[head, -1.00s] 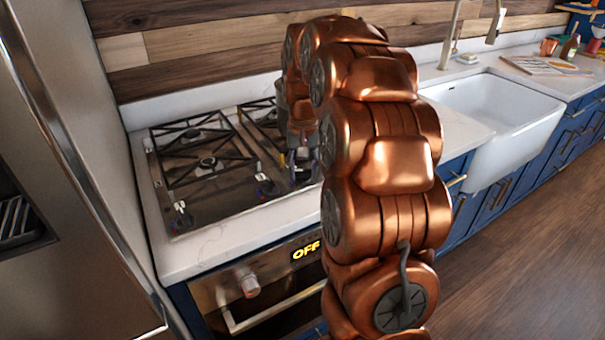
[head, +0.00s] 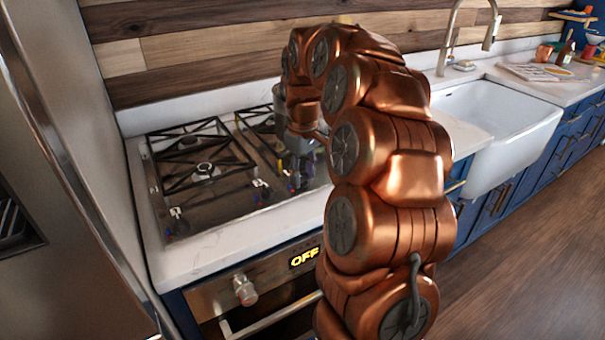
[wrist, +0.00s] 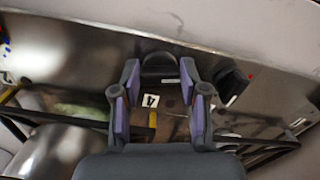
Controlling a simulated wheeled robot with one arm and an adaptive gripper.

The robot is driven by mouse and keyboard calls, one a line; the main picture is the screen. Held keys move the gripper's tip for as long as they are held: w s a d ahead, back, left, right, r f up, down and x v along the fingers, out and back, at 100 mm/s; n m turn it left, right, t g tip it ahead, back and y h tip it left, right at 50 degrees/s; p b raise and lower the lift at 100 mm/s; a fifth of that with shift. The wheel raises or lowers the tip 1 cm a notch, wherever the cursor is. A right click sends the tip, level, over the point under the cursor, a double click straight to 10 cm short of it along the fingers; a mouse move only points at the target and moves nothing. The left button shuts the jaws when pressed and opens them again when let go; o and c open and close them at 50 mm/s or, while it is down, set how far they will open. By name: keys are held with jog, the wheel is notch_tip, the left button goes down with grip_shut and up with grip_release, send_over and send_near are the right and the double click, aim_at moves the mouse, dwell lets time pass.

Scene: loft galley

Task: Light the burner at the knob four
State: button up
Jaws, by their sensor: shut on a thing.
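The gas cooktop (head: 222,192) is set in the white counter, with front knobs at its near edge. The number 4 label (wrist: 150,101) shows between my fingers in the wrist view. Just beyond it, the dark rounded knob four (wrist: 158,62) sits between my fingertips. My gripper (wrist: 159,79), with purple pads, is shut on this knob. In the head view my gripper (head: 299,172) is low over the cooktop's front right, and the knob is hidden there. No flame is visible; the burner for this knob cannot be made out.
Another knob (wrist: 229,80) stands close beside my right finger in the wrist view. Black grates (head: 200,150) cover the cooktop's left side. A pot stands at the back right, partly behind my arm. A sink (head: 500,125) lies to the right.

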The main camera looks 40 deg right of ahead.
aim_at(303, 177)
jog(key=shift+n, duration=0.3)
jog(key=o, duration=1.1)
jog(key=shift+o, duration=0.2)
jog(key=shift+r, duration=0.15)
notch_tip(303, 177, up, 12)
dwell(0.5)
